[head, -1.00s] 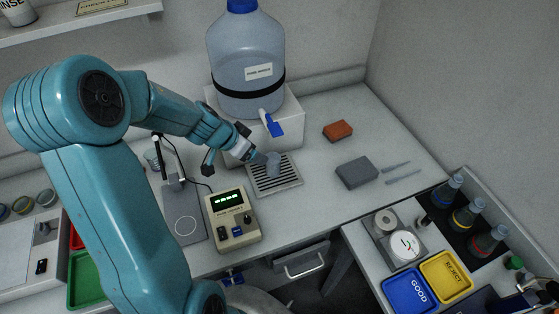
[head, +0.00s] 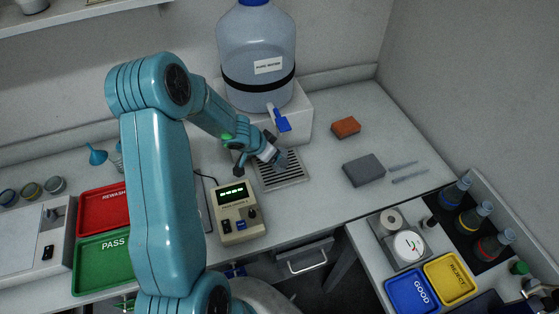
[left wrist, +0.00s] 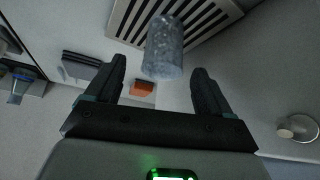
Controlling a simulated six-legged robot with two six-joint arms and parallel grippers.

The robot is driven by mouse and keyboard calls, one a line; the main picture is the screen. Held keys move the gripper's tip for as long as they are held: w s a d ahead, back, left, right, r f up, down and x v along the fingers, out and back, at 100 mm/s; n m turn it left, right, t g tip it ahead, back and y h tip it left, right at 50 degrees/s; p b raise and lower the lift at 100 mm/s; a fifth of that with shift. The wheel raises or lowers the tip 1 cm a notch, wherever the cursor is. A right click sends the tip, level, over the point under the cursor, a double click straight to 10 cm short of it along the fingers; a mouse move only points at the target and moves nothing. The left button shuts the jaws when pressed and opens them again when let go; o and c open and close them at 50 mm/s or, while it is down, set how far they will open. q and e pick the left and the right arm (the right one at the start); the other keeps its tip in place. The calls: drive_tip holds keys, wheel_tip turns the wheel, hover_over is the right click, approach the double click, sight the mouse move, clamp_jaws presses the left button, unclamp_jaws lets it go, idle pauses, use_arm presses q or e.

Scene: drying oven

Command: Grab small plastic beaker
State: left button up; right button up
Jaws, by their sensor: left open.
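The small clear plastic beaker (left wrist: 164,48) stands on the slatted drip grate (left wrist: 124,22) in the left wrist view, just beyond and between the two fingertips. In the head view the beaker (head: 281,158) is a small grey-blue shape at the gripper's tip, partly hidden by it, on the drip grate (head: 283,182). My left gripper (left wrist: 159,67) is open, with a gap on both sides of the beaker; it also shows in the head view (head: 266,153). My right gripper is in neither view.
A large water jug (head: 256,60) on a white stand with a blue tap (head: 280,120) is just behind the grate. A meter box (head: 238,212) stands in front. An orange sponge (head: 346,127) and a grey block (head: 364,170) lie to the right.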

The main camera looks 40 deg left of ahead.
use_arm(q)
drive_tip(key=x, duration=0.5)
drive_tip(key=shift+w+a+f, duration=0.1)
drive_tip(key=shift+a+f, duration=0.05)
drive_tip(key=c, duration=1.2)
drive_tip(key=shift+s+r, duration=0.45)
drive_tip(key=shift+r, duration=0.05)
drive_tip(key=s+r, duration=0.2)
drive_tip(key=s, duration=0.2)
drive_tip(key=s+r, duration=0.2)
drive_tip(key=s, duration=0.2)
drive_tip(key=s+a+r, duration=0.1)
drive_tip(key=s+r, duration=0.1)
drive_tip(key=s, duration=0.2)
drive_tip(key=shift+a+r, duration=0.1)
drive_tip(key=shift+r, duration=0.15)
drive_tip(key=shift+s+r, duration=0.25)
drive_tip(key=shift+s, duration=0.3)
